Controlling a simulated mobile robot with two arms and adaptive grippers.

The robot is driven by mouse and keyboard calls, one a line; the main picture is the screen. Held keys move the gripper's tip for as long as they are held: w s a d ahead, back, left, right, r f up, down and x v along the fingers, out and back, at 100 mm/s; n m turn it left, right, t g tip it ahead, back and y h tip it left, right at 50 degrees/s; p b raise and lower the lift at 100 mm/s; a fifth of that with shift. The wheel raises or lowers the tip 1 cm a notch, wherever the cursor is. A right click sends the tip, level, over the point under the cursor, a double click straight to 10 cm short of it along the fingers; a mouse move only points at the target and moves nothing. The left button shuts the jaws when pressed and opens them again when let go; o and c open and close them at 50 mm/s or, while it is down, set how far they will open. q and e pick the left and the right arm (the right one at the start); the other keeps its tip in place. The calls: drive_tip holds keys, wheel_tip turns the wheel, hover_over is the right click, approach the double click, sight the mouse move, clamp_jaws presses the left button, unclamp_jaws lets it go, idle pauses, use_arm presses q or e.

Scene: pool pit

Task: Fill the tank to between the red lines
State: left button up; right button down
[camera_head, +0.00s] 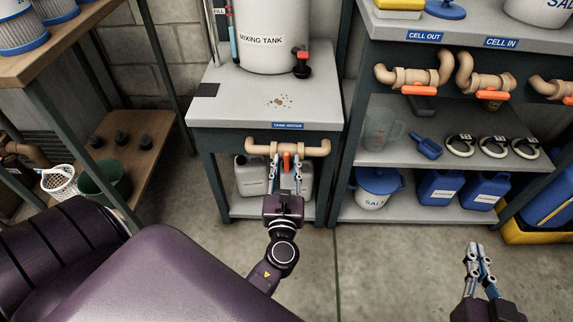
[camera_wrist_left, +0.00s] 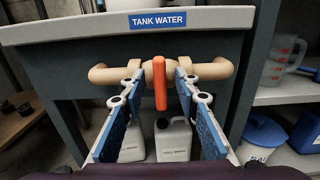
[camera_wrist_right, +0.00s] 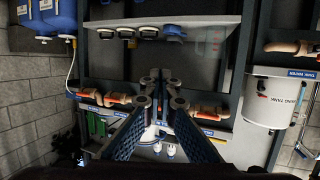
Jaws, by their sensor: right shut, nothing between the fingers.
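The white mixing tank (camera_head: 265,45) stands on the grey bench; its cut-off top is out of view. A thin tube with blue in it (camera_head: 233,40) runs up its left side by a FILL label (camera_head: 219,10). No red lines can be made out. Below the TANK WATER label (camera_wrist_left: 158,20), a tan pipe (camera_head: 258,148) carries an orange valve handle (camera_wrist_left: 160,82) that hangs straight down, across the pipe. My left gripper (camera_head: 285,170) is open, with its fingers on either side of the handle and gaps showing. My right gripper (camera_head: 478,258) is shut and empty, above the floor at right.
A red-handled black tap (camera_head: 302,64) is low on the tank. White jugs (camera_wrist_left: 173,140) stand on the shelf under the pipe. The right rack holds CELL OUT and CELL IN pipes with orange handles (camera_head: 419,90), a clear jug (camera_head: 381,132) and a salt bucket (camera_head: 376,188).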

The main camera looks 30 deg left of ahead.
use_arm(q)
clamp_jaws()
idle(0.3)
use_arm(e)
drive_tip(key=shift+w, duration=0.1)
use_arm(q)
drive_tip(key=n+b, duration=0.1)
drive_tip(key=n, duration=0.2)
drive_tip(key=shift+a+f, duration=0.1)
drive_tip(key=shift+f, duration=0.05)
drive_tip(key=n+b, duration=0.2)
drive_tip(key=n, duration=0.1)
drive_tip(key=shift+s+a, duration=0.1)
drive_tip(key=shift+n, duration=0.3)
use_arm(e)
wheel_tip(320, 180, up, 16)
drive_tip(key=a+t+y, duration=0.2)
drive_tip(key=t+y, duration=0.1)
drive_tip(key=t, duration=0.5)
drive_tip(key=shift+s+f, duration=0.2)
drive_tip(key=shift+s, duration=0.2)
use_arm(q)
unclamp_jaws()
